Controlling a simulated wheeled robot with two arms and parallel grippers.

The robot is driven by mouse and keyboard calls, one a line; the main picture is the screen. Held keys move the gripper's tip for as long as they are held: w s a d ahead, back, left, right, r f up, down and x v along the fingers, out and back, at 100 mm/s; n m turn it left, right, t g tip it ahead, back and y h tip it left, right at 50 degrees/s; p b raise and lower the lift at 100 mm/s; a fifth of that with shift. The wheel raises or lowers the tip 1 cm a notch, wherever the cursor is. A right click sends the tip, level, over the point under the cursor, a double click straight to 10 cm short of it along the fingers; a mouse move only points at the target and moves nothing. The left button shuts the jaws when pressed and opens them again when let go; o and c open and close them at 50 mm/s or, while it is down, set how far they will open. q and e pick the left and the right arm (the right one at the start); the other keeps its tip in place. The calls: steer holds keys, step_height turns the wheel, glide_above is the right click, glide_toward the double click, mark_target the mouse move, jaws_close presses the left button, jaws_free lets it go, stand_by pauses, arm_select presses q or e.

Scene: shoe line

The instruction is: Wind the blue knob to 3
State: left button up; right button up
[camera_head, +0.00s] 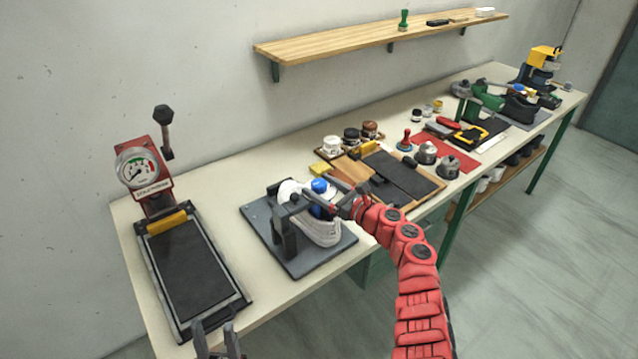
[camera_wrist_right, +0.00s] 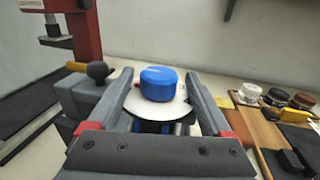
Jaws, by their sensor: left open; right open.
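My right gripper (camera_head: 335,194) is open at the knob. In its wrist view the fingers (camera_wrist_right: 158,74) lie on either side of the knob with a gap on each side. My left gripper (camera_head: 216,328) is open and empty at the bottom, by the near end of the press's black pad.
A red press with a gauge (camera_head: 137,170) and black pad (camera_head: 190,265) stands left of the fixture. A wooden board (camera_head: 418,188), jars (camera_head: 351,136) and tools lie to the right. A wooden shelf (camera_head: 360,40) hangs on the wall.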

steer(key=shift+w+a, duration=0.2)
steer(key=shift+a, duration=0.15)
jaws_close()
stand_by(0.3)
